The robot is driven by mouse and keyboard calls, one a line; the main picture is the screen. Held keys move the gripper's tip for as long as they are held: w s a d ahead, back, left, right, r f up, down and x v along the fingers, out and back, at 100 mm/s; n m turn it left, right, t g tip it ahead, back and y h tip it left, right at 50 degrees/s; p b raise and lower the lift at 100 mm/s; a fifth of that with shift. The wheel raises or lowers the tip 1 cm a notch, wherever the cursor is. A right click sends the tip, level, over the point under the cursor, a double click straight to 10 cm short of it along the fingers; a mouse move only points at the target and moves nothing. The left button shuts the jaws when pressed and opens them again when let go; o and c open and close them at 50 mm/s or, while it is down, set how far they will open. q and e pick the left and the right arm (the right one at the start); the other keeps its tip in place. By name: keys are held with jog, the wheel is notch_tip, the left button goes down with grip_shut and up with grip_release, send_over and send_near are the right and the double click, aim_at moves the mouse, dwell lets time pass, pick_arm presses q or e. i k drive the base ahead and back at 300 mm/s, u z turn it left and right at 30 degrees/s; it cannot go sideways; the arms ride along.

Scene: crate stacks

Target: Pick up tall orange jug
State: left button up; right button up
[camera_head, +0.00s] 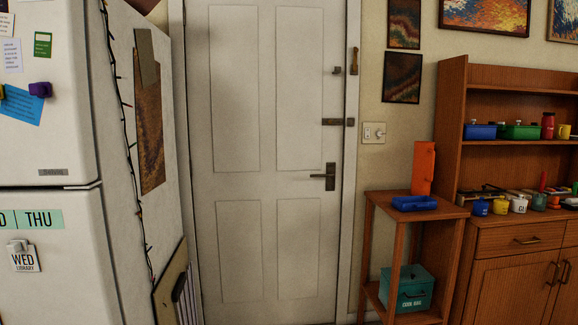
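A tall orange jug (423,168) stands upright on the top of a small wooden side stand (376,197), right of the door. Its narrow tall shape is seen whole except perhaps its base, which is partly behind a blue tray-like dish (413,203) in front of it. Neither of my grippers shows in the head view.
A wooden hutch (453,110) with pots and cups stands right of the stand. A teal box (407,288) sits on the stand's lower shelf. A white fridge (50,150) is at the left, a closed white door (265,190) in the middle. Several pictures hang on the wall.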

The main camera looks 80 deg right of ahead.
aim_at(424, 157)
jog(key=z, duration=4.2)
jog(key=i, duration=2.4)
jog(key=z, duration=0.25)
